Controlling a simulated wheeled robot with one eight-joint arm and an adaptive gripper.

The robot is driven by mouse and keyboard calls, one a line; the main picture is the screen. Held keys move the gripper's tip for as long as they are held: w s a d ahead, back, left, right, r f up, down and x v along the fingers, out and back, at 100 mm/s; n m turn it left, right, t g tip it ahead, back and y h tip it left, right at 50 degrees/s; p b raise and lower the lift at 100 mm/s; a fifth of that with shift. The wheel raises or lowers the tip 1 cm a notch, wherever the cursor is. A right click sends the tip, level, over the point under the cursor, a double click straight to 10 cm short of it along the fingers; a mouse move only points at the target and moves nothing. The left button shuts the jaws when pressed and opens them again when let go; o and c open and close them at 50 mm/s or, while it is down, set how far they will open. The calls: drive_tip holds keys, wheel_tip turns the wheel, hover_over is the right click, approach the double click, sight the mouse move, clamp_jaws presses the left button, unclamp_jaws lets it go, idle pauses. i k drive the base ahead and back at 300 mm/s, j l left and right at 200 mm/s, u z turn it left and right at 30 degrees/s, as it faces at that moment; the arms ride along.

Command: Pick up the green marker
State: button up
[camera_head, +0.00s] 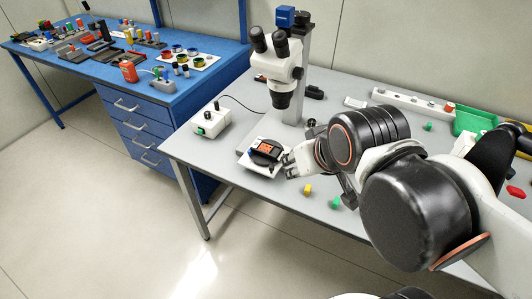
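A small green piece (335,202), which looks like a green marker, lies on the grey table near its front edge, below my arm in the picture. A second small green piece (427,126) lies farther back, to the right of my arm. My gripper (287,163) is beside the microscope base, close to the right side of a black device with an orange face (267,149). It is up and left of the front green piece and apart from it. The fingers are small and partly hidden by the wrist, so I cannot tell whether they are open.
A microscope (279,65) stands behind the device. A yellow piece (308,189) lies left of the front green piece, and a red piece (515,191) lies far right. A green tray (472,121), a white strip (400,101) and a white box (210,121) stand on the table.

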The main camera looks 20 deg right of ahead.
sight(337, 201)
drive_tip(key=z, duration=0.4)
drive_tip(key=k+j+z, duration=0.35)
drive_tip(key=z, duration=0.15)
drive_tip(key=k+j+z, duration=0.45)
drive_tip(key=k+j, duration=0.2)
drive_tip(key=k, duration=0.15)
drive_tip(key=k+j+z, duration=0.1)
drive_tip(key=k, duration=0.3)
drive_tip(key=k+j, duration=0.25)
drive_tip(key=k+z, duration=0.05)
drive_tip(key=k, duration=0.05)
